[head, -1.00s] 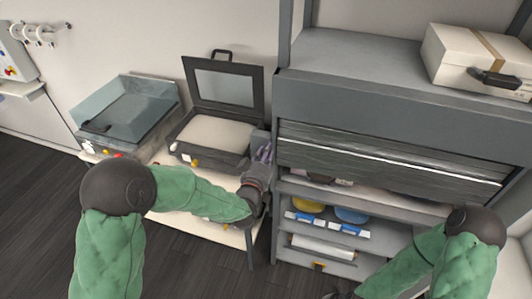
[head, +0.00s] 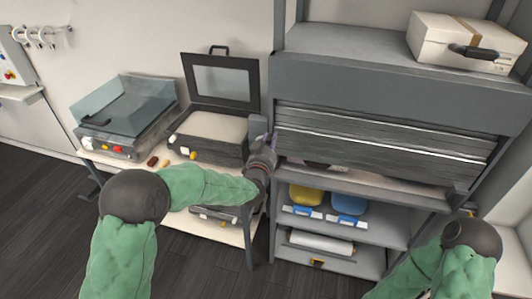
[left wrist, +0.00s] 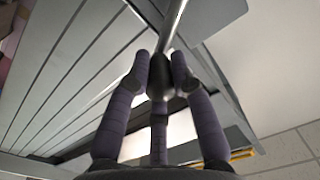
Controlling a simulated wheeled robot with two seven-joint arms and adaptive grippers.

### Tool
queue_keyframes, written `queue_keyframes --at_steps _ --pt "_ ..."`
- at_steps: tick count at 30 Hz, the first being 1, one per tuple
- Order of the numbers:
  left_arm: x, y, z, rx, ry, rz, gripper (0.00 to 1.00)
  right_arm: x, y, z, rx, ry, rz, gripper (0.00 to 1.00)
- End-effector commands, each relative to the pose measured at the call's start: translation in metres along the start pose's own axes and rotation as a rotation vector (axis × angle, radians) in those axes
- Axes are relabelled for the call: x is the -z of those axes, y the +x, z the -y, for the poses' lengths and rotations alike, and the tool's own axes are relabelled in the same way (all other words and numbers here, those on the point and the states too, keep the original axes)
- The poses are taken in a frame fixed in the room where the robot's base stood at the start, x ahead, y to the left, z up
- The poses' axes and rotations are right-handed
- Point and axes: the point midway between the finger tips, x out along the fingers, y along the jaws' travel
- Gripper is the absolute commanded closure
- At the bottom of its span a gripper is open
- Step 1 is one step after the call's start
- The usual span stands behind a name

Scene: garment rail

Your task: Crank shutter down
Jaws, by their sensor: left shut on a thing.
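The grey slatted shutter (head: 380,140) hangs in the front of the rack, mostly lowered, with a narrow gap above the shelf below it. My left gripper (head: 268,142) is at the rack's left front post, beside the shutter's left end. In the left wrist view its purple fingers (left wrist: 160,80) are shut around the dark grip (left wrist: 157,88) of the crank. A shiny metal rod (left wrist: 173,25) runs up from this grip. The shutter slats (left wrist: 65,70) also show there. The crank is mostly hidden in the head view.
A white case (head: 465,42) stands on the rack top. Yellow (head: 306,195) and blue (head: 349,203) bins and a white roll (head: 320,242) sit on lower shelves. Left of the rack, a table holds an open-lidded machine (head: 208,135) and a clear-covered one (head: 125,110).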

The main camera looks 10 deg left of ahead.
Motion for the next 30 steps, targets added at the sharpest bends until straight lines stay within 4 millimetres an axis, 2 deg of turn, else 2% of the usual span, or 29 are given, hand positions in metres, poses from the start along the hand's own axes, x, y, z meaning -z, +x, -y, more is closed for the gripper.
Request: queue_keyframes --at_steps 1,15,30 --pt "-0.009 0.002 -0.004 -0.001 0.044 0.002 1.0 0.001 0.009 -0.003 0.0 0.0 -0.001 0.6" --pt "-0.036 0.003 -0.018 -0.003 0.49 -0.01 1.0 0.003 0.042 -0.015 0.0 -0.001 -0.002 0.6" --pt "-0.069 0.002 -0.019 -0.005 0.964 -0.025 1.0 0.004 0.07 -0.025 0.0 0.0 -0.002 0.6"
